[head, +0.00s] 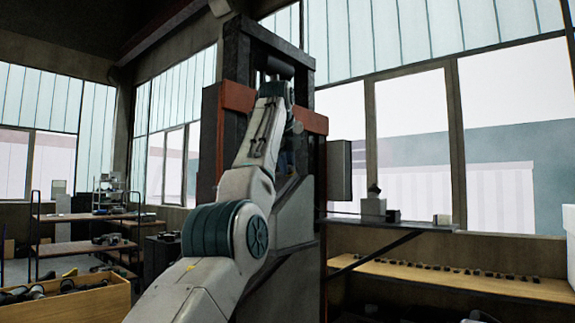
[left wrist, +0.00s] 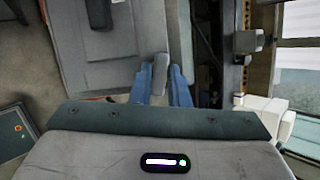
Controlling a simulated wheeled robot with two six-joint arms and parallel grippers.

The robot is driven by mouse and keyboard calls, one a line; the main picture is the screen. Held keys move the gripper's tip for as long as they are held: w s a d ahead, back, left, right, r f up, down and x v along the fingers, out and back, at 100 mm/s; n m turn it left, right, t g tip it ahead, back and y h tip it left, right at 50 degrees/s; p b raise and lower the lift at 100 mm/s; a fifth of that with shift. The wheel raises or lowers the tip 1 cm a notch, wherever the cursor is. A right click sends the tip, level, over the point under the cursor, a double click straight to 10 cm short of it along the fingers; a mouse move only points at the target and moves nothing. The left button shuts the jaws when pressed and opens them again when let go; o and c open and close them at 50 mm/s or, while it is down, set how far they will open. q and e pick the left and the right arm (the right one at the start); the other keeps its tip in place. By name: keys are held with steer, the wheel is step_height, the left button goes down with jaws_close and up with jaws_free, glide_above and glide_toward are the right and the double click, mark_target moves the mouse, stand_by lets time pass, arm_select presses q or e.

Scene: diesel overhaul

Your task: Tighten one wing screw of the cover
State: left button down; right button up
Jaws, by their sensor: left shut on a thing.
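My left gripper (left wrist: 162,82) shows its two blue fingers in the left wrist view. They are closed on a small grey upright piece (left wrist: 160,70), which looks like a wing screw. The piece is at the right edge of a flat grey panel (left wrist: 112,45), which may be the cover. My right gripper is in neither view.
The machine's dark column (head: 237,60) has an orange band (head: 238,97). A shelf (head: 395,222) and a wooden bench (head: 450,280) with several small parts stand at right. A wooden crate (head: 100,305) and workbenches are at left.

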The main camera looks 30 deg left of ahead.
arm_select(q)
steer(key=shift+s+r+m+t+b, duration=0.15)
steer(key=shift+m+t+b, duration=0.15)
steer(key=shift+m, duration=0.3)
steer(key=shift+w+r+m+t+b, duration=0.1)
steer(key=shift+r+m+t+b, duration=0.1)
steer(key=shift+m+b, duration=0.3)
steer(key=shift+r+m+t+h, duration=0.1)
steer(key=shift+m+t+h, duration=0.2)
steer(key=shift+m, duration=0.7)
steer(key=shift+m+b, duration=0.4)
steer(key=shift+m, duration=0.1)
steer(key=m+t+h, duration=0.1)
steer(key=m, duration=0.2)
steer(key=shift+b, duration=0.3)
steer(key=shift+w+f+m, duration=0.2)
steer(key=shift+w+m, duration=0.05)
steer(key=shift+m, duration=0.25)
steer(key=shift+f, duration=0.1)
